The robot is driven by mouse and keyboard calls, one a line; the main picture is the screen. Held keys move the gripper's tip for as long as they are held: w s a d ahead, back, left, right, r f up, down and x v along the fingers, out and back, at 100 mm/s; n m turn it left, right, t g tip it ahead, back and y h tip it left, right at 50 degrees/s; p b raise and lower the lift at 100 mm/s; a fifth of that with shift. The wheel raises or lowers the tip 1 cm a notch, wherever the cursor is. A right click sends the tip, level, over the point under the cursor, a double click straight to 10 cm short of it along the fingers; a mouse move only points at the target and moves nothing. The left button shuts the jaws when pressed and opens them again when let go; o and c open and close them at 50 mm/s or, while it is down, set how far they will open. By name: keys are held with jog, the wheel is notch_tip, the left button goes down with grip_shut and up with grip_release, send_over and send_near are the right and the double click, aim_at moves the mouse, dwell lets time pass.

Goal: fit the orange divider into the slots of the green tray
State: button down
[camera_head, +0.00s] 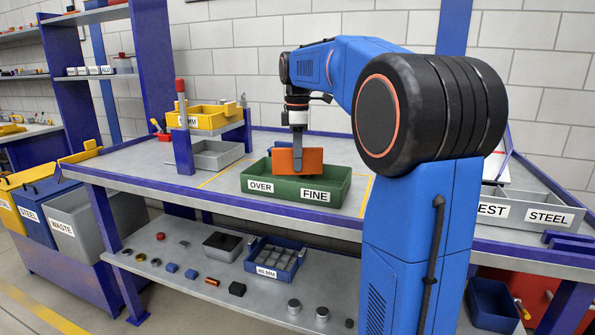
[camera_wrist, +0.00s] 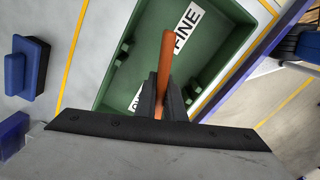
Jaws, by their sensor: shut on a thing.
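The green tray (camera_head: 325,190) stands on the bench, its front labelled OVER and FINE; its open inside shows in the wrist view (camera_wrist: 205,45). My gripper (camera_head: 298,150) is shut on the orange divider (camera_head: 312,161), gripping it by its upper part. The divider is upright over the tray's middle, and how far its lower edge is above the floor is unclear. In the wrist view the divider (camera_wrist: 166,55) shows edge-on between my fingers (camera_wrist: 163,100). Small green ribs sit on the inner walls; my gripper partly hides the near one.
A grey bin (camera_head: 215,155) and a yellow bin (camera_head: 205,118) on a raised shelf stand left of the tray. Grey bins (camera_head: 520,212) labelled STEEL and another word stand at right. A blue and black object (camera_wrist: 27,67) lies beside the tray.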

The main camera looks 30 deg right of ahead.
notch_tip(320, 180, up, 5)
jog(key=shift+r, duration=0.15)
jog(key=shift+r+n, duration=0.45)
jog(key=shift+n, duration=0.05)
jog(key=n, duration=0.3)
jog(key=r+n, duration=0.1)
jog(key=n, duration=0.2)
jog(key=shift+r, duration=0.1)
jog(key=n, duration=0.3)
jog(key=r+n, duration=0.1)
jog(key=n, duration=0.2)
jog(key=shift+n, duration=0.3)
jog(key=shift+f, duration=2.8)
jog(key=shift+f, duration=3.35)
jog(key=c, duration=1.8)
grip_release()
